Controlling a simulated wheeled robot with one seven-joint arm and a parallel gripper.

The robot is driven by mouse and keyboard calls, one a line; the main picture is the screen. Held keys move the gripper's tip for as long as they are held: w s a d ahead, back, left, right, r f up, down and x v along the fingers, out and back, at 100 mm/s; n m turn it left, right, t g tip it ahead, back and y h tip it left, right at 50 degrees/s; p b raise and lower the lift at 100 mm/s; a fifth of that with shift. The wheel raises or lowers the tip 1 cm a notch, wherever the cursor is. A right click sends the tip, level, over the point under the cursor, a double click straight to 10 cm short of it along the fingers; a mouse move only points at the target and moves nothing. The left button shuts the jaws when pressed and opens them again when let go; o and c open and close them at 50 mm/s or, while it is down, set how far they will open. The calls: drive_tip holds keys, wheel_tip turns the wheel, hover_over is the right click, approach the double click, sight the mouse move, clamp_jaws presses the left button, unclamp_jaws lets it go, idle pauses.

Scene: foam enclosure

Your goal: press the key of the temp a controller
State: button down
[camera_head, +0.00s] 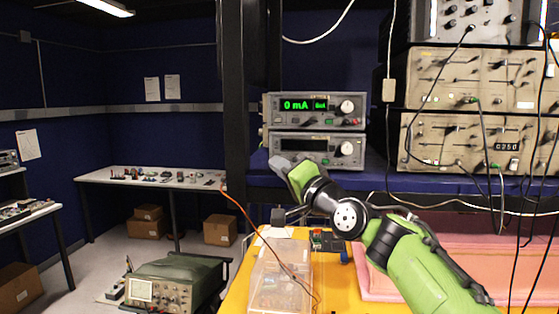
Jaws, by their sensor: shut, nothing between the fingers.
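Two stacked bench controllers stand on the blue shelf. The upper one (316,111) has a lit green display reading 0 mA and a large knob at its right. The lower one (301,158) has a dark display, a knob and small buttons. I cannot read a temp A label on either, but the lower is the one without a current reading. My green and black arm reaches up from the bottom right, and a grey-tipped arm part overlaps the lower unit's bottom left.
Large beige instruments (470,80) with hanging cables fill the shelf's right. On the yellow bench (236,294) are a clear plastic box (281,278) with an orange wire and a pink foam tray (470,243). A green oscilloscope (160,285) stands at lower left.

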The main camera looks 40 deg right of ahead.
drive_tip(key=shift+w, duration=0.1)
drive_tip(key=shift+d+r+p, duration=0.25)
drive_tip(key=shift+r+p, duration=0.05)
drive_tip(key=shift+r, duration=0.15)
idle(1.0)
drive_tip(key=shift+f, duration=0.1)
idle(0.4)
drive_tip(key=shift+d+f+b, duration=0.1)
drive_tip(key=shift+f+b, duration=0.1)
drive_tip(key=shift+b, duration=0.15)
drive_tip(key=a+b, duration=0.1)
drive_tip(key=s+a+b, duration=0.2)
drive_tip(key=shift+a+f, duration=0.1)
drive_tip(key=shift+f, duration=0.2)
idle(0.3)
